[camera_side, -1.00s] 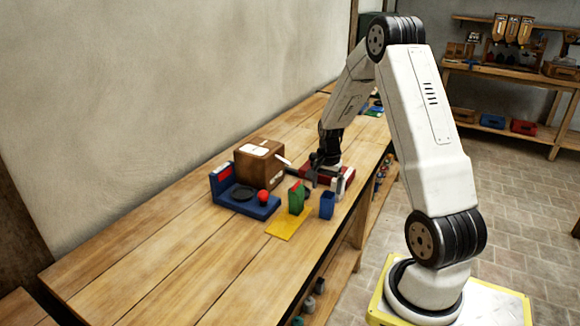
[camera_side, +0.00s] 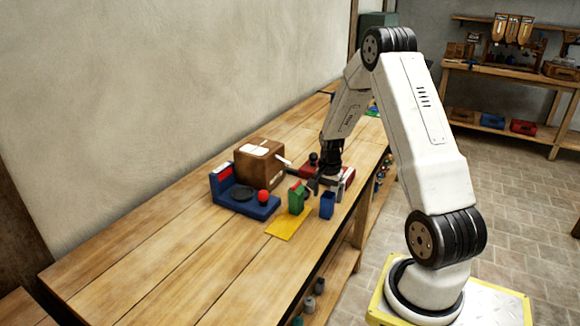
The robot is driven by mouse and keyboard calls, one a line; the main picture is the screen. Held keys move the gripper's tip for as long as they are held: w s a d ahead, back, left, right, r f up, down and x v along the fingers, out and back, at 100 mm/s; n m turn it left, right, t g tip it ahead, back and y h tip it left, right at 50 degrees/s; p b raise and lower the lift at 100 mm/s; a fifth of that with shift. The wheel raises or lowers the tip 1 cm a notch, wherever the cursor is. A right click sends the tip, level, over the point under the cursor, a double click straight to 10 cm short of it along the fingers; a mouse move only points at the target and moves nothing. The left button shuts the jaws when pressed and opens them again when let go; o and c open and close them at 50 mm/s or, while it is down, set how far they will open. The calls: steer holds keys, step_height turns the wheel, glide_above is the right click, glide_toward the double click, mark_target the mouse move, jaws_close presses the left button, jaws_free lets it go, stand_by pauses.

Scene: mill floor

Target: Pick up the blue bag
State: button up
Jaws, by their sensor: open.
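The blue bag (camera_side: 327,206) stands upright on the wooden bench, near its right edge. My gripper (camera_side: 326,190) is open, low over the bench, just behind and above the blue bag in this view. One finger shows behind the blue bag's right side and the other near the green bag. I cannot tell whether either finger touches a bag. The green bag (camera_side: 296,202), with some red at its top, stands just left of the blue bag.
A yellow mat (camera_side: 288,226) lies in front of the bags. A blue scale-like device (camera_side: 262,210) with a red ball (camera_side: 263,196) and a brown box (camera_side: 260,165) stand to the left. A red object (camera_side: 341,174) lies behind my gripper. The front bench is clear.

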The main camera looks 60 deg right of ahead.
mark_target(327, 205)
steer(key=shift+d+f, duration=0.1)
steer(key=shift+f, duration=2.2)
jaws_close()
steer(key=shift+r, duration=0.1)
steer(key=shift+r, duration=0.75)
steer(key=s+a+r, duration=0.8)
steer(key=s+r, duration=0.3)
steer(key=shift+a+r, duration=0.15)
steer(key=shift+a, duration=0.1)
